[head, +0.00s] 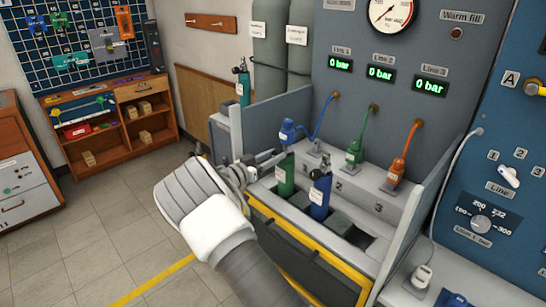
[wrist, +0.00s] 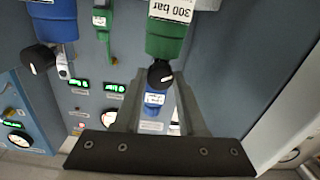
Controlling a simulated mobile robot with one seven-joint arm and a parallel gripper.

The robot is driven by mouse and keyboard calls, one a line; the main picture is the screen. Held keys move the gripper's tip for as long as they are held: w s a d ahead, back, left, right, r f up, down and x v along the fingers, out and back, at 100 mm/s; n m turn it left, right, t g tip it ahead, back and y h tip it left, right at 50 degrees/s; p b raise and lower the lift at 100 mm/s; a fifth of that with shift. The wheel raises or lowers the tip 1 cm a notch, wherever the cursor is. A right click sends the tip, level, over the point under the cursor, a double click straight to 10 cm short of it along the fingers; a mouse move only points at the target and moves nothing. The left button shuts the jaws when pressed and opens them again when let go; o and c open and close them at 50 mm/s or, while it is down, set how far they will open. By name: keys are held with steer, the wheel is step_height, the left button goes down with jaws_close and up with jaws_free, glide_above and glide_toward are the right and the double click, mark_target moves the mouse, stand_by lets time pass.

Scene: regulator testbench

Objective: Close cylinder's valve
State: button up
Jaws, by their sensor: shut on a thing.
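A green cylinder (head: 285,177) stands in the left slot of the filling bench, with a blue cylinder (head: 320,197) to its right. The wrist view shows the green cylinder (wrist: 167,40) with a "300 bar" label and a black valve knob (wrist: 160,74). My gripper (wrist: 159,82) is shut on this knob, one finger on each side. In the head view my gripper (head: 274,158) reaches the top of the green cylinder from the left, and the knob is hidden there. The blue cylinder (wrist: 52,24) also has a black knob (wrist: 41,58), clear of my fingers.
Three displays (head: 380,74) read 0 bar. The bench's side wall (head: 425,195) and yellow-edged front (head: 310,250) bound the slots. Open floor (head: 110,225) lies to the left.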

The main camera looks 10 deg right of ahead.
jaws_close()
steer(key=shift+f+m+b, duration=0.1)
steer(key=shift+m+b, duration=0.2)
steer(key=shift+b, duration=0.1)
steer(key=shift+s+m+b, duration=0.1)
steer(key=shift+m+b, duration=10.65)
steer(key=shift+m, duration=1.05)
